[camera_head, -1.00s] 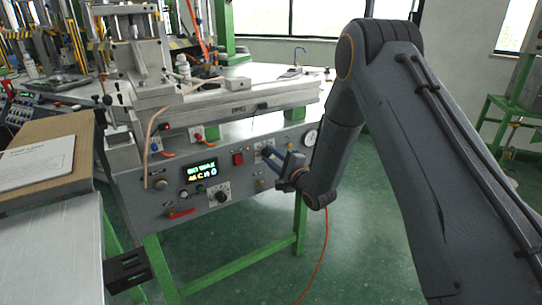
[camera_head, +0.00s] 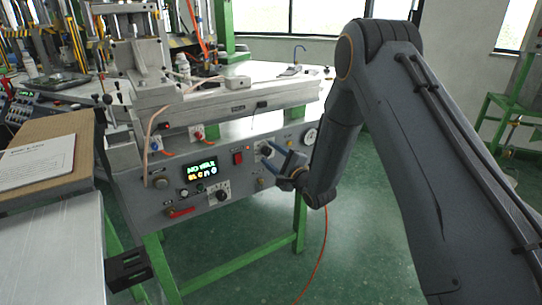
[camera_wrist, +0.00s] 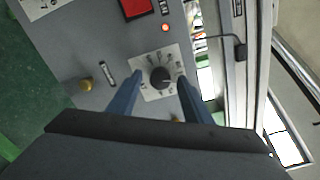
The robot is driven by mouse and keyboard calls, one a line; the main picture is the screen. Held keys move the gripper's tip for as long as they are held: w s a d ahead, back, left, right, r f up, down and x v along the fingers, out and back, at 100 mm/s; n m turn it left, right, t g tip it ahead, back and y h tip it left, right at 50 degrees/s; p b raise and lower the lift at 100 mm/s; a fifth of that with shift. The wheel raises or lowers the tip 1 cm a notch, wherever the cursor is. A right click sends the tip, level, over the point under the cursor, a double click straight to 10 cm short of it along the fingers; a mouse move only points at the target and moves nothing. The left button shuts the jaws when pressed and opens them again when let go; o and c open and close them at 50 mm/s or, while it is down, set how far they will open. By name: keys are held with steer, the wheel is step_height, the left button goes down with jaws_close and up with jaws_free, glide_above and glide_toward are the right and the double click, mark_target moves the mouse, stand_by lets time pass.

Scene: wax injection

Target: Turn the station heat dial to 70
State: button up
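A black round dial (camera_wrist: 161,77) on a white marked plate is on the grey station panel (camera_wrist: 75,45). In the head view the dial (camera_head: 266,149) is at the panel's upper right. The plate's marks are too small to read. My gripper (camera_wrist: 152,95) has its two blue fingers apart, one on each side of the dial in the wrist view, with nothing between them. In the head view my gripper (camera_head: 278,155) is just in front of the dial, seemingly not touching it. A second dial (camera_head: 222,195) is lower on the panel; which is the heat dial cannot be read.
A lit display (camera_head: 200,169) reads "NO WAX" above coloured characters. A red switch (camera_head: 238,158), a lit red lamp (camera_wrist: 165,27), a brass knob (camera_wrist: 86,85) and a gauge (camera_head: 311,137) are near the dial. A red-handled lever (camera_head: 181,212) is lower left.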

steer(key=v, duration=0.7)
steer(key=shift+s+d, duration=0.25)
steer(key=shift+s, duration=0.1)
steer(key=shift+r, duration=0.1)
